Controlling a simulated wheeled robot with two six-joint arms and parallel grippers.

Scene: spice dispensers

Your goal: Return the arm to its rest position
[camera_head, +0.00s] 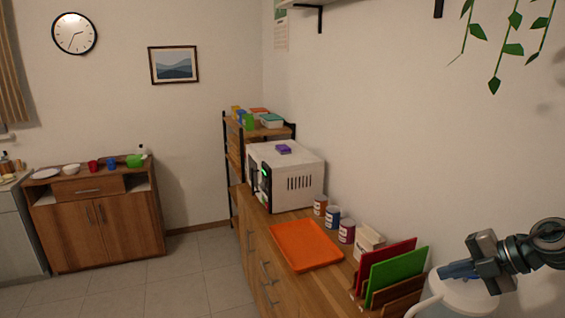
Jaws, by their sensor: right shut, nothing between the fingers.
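My right gripper (458,271) is at the lower right of the head view, its arm coming in from the right edge. Its fingers point left and are shut with nothing between them. It shows in front of a white rounded object (468,297), and I cannot tell whether they touch. Several small labelled canisters (333,216) stand in a row on the wooden counter along the wall. My left gripper is not in view.
Red and green boards (398,268) stand in a rack just left of my right gripper. An orange tray (305,245) lies on the counter. A white microwave (297,180) stands behind it. The tiled floor (180,287) at left is clear.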

